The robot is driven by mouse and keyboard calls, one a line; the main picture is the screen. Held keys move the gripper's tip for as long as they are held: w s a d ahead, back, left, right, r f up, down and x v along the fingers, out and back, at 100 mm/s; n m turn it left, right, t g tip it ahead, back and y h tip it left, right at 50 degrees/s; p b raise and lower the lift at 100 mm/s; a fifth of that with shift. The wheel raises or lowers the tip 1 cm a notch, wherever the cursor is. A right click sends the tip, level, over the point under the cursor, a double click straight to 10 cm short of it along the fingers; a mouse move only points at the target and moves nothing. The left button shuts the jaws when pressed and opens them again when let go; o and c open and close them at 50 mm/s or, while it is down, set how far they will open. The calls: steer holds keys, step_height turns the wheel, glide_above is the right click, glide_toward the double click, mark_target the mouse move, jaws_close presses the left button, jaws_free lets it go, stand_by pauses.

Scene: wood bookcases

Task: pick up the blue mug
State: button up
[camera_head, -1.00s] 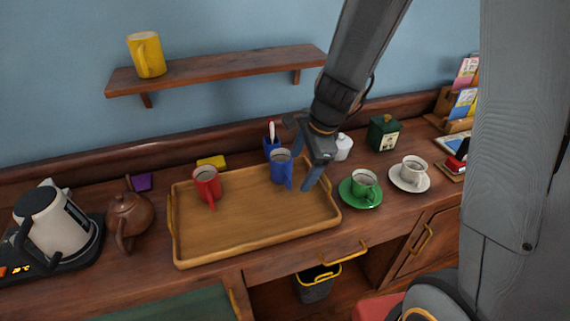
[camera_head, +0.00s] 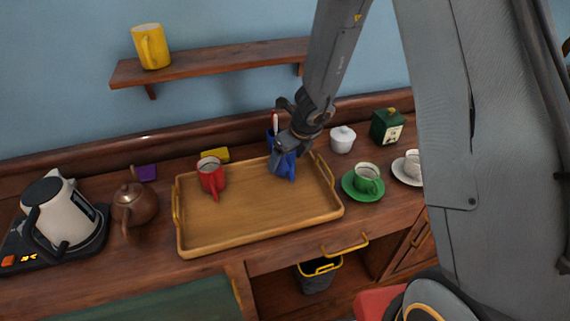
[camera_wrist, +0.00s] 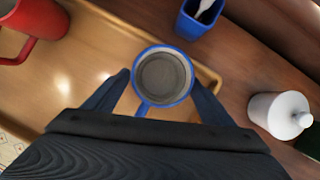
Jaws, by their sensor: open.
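The blue mug (camera_head: 285,166) stands upright at the back right of the wooden tray (camera_head: 255,232), partly hidden by my gripper in the head view. In the wrist view the blue mug (camera_wrist: 163,77) is seen from above, with a grey inside and its handle toward my gripper. My gripper (camera_head: 283,172) is open over the mug. In the wrist view its two fingers (camera_wrist: 160,82) lie on the left and right of the mug. Whether they touch it I cannot tell.
A red mug (camera_head: 211,177) stands on the tray to the left. A blue holder (camera_wrist: 198,17) is just behind the mug. A white lidded jar (camera_head: 342,139) and a green cup (camera_head: 368,178) are to the right. A shelf (camera_head: 215,62) hangs above.

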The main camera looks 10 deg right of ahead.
steer(key=shift+x, duration=1.05)
steer(key=shift+r, duration=0.1)
steer(key=c, duration=1.3)
steer(key=shift+c, duration=0.2)
